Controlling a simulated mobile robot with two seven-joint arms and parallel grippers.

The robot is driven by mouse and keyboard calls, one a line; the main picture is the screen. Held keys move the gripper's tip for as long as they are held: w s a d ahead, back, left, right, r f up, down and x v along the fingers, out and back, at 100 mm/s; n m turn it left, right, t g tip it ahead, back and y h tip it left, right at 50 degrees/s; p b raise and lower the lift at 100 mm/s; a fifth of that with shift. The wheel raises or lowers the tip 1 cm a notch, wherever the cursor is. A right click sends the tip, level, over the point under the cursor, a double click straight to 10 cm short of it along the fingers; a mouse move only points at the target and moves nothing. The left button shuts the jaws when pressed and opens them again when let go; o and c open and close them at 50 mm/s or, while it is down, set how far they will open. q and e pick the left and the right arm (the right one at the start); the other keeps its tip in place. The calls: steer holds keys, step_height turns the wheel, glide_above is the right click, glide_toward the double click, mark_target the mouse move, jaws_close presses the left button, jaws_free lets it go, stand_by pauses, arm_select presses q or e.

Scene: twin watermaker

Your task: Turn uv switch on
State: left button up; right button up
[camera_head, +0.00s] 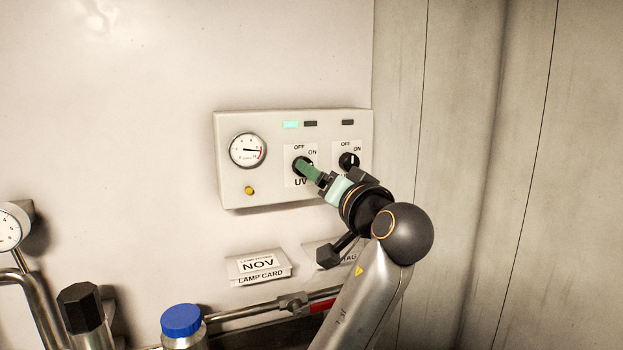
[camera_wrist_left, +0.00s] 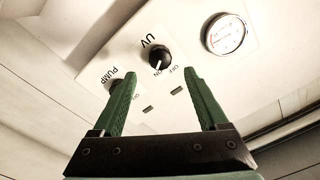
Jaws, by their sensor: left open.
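The UV switch is a round black knob on the pale control panel (camera_head: 230,185). In the head view my left gripper (camera_head: 305,170) covers most of it, with OFF and ON printed above. The left wrist view shows the UV knob (camera_wrist_left: 159,57) framed between the green fingers of my left gripper (camera_wrist_left: 162,76), just beyond their tips. The fingers stand apart, one on each side, with no clear contact. I cannot read the knob's pointer with certainty. My right gripper is not in view.
The pump knob (camera_head: 348,161) sits close right of the UV knob. A gauge (camera_head: 248,151), a lit teal lamp (camera_head: 291,125), dark lamps and a yellow button (camera_head: 249,190) are also on the panel. Below are a lamp card (camera_head: 260,267), pipes and a blue-capped bottle (camera_head: 181,320).

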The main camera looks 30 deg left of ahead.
arm_select(q)
steer(key=b+v, duration=0.1)
steer(key=v, duration=0.5)
steer(key=shift+s+d, duration=0.2)
steer(key=shift+s, duration=0.05)
